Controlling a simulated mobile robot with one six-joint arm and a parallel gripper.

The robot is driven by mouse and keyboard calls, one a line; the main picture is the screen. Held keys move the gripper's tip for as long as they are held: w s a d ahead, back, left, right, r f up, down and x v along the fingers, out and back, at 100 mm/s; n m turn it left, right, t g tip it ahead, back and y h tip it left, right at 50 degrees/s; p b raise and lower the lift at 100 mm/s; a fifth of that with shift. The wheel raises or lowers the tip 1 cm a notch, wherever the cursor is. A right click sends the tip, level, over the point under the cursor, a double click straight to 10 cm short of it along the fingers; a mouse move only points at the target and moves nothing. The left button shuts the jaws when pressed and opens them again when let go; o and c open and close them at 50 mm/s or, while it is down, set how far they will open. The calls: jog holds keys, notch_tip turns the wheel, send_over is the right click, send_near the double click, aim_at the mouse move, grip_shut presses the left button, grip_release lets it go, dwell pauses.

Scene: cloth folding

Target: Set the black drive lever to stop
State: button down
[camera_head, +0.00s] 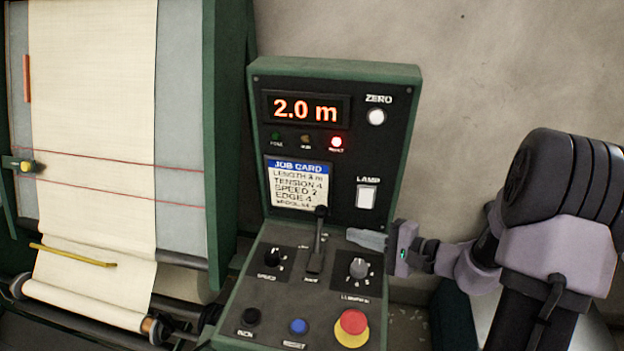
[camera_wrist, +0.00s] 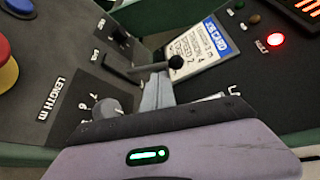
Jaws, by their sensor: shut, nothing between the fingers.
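The black drive lever (camera_head: 318,241) stands near the middle of the sloped control panel, its round knob toward the top of its slot. The wrist view shows the lever's knob (camera_wrist: 176,62) just beyond my fingertips. My gripper (camera_head: 350,236) is shut and empty, to the right of the lever and above the dial labelled LENGTH. Its grey fingers (camera_wrist: 156,92) reach close to the lever shaft in the wrist view; I cannot tell whether they touch it. The labels by the slot are too small to read.
The display (camera_head: 305,108) reads 2.0 m, with a red lamp (camera_head: 337,142) lit below it. A job card (camera_head: 297,185) stands behind the lever. The speed knob (camera_head: 271,257), length dial (camera_head: 357,268), blue button (camera_head: 298,326) and red emergency button (camera_head: 352,322) surround it. Cloth (camera_head: 95,120) hangs at left.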

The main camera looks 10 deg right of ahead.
aim_at(319, 235)
jog(key=shift+w+d+f+m+t+h, duration=0.45)
jog(key=shift+w+d+f+t, duration=0.2)
jog(key=shift+w+d, duration=0.2)
jog(key=x, duration=0.4)
jog(key=b+x, duration=0.1)
jog(key=x, duration=0.4)
jog(key=shift+s+a, duration=0.2)
jog(key=shift+a, duration=0.1)
jog(key=b, duration=0.3)
jog(key=shift+s+f+n+y, duration=0.2)
jog(key=shift+f+n+y, duration=0.05)
jog(key=b, duration=0.2)
jog(key=shift+s+a+t+b, duration=0.2)
jog(key=shift+s+t+b, duration=0.05)
jog(key=shift+s+b, duration=0.1)
jog(key=s+b, duration=0.1)
jog(key=s+a+r+b, duration=0.1)
jog(key=s+b, duration=0.1)
jog(key=shift+a+r+n, duration=0.15)
jog(key=shift+r+n, duration=0.15)
jog(key=shift+r, duration=0.2)
